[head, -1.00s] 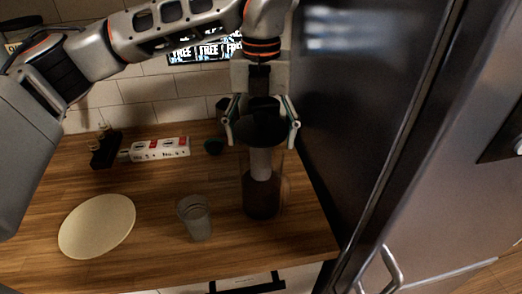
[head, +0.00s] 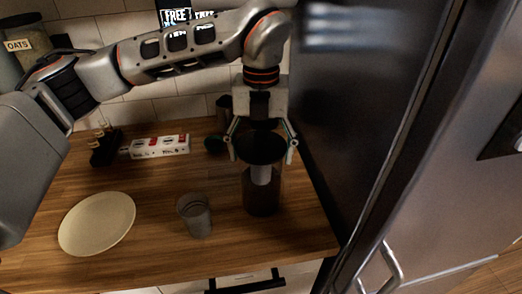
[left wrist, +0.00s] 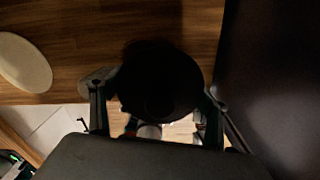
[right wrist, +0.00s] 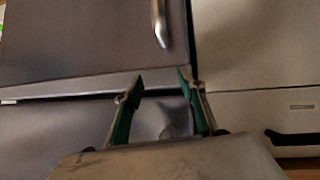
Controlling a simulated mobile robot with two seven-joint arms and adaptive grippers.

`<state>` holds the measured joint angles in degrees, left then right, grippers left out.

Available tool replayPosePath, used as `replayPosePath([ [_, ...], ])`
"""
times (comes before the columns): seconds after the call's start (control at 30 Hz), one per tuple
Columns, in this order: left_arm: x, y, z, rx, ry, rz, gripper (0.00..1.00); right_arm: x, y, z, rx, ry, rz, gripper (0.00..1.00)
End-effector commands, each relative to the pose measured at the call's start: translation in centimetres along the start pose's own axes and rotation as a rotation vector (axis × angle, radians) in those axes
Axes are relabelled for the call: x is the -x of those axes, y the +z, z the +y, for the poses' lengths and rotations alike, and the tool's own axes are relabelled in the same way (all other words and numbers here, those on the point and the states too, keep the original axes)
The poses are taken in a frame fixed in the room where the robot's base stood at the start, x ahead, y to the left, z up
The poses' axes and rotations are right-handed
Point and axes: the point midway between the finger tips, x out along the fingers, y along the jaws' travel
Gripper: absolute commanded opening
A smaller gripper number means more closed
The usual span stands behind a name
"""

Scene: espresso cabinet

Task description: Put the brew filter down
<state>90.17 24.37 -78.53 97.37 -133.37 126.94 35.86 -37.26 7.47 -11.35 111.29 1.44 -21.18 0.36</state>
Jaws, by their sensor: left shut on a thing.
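The brew filter (head: 258,147) is a dark, wide-rimmed cone with a paler tube below it. It is upright at the top of a dark see-through jug (head: 262,200), with the tube showing inside. My left gripper (head: 262,152) points down from above, shut on the filter with one finger on each side of its rim. In the left wrist view the filter's round top (left wrist: 160,80) sits between the fingers and hides the jug. I cannot tell whether the filter rests on the jug. My right gripper (right wrist: 160,78) is open and empty, facing grey cabinet fronts.
A pale round plate (head: 97,224) lies farther left on the wooden counter (head: 155,205). The dark fridge side (head: 360,110) is close on the right.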

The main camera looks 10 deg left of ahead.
Motion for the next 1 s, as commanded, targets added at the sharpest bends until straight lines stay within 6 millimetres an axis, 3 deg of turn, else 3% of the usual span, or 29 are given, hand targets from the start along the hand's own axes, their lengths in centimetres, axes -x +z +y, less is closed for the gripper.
replayPosePath([
  [0.23,-0.5,0.0,0.0,0.001,-0.001,-0.001,0.51,-0.1,-0.7,-0.9,0.000,-0.016,0.019,0.40],
  [0.27,-0.5,0.0,0.0,0.001,-0.001,0.000,0.78,-0.1,-0.7,-0.9,0.001,-0.016,0.020,0.40],
  [0.3,-0.4,0.0,0.0,0.000,-0.001,0.000,0.88,-0.1,-0.8,-0.8,0.001,-0.015,0.021,0.40],
  [0.33,-0.4,0.0,0.0,0.000,-0.001,0.000,0.92,0.0,-0.8,-0.8,0.001,-0.015,0.022,0.40],
  [0.77,-0.1,0.0,0.0,0.000,0.000,0.000,0.92,0.1,-1.1,-0.3,0.005,-0.008,0.020,0.40],
  [0.9,1.2,0.0,0.0,-0.001,-0.001,0.002,0.92,0.7,-0.9,0.4,0.008,0.001,0.000,0.40],
  [1.0,3.5,0.1,0.0,0.000,-0.001,-0.003,0.92,1.0,-0.1,1.3,0.009,0.016,-0.027,0.40],
])
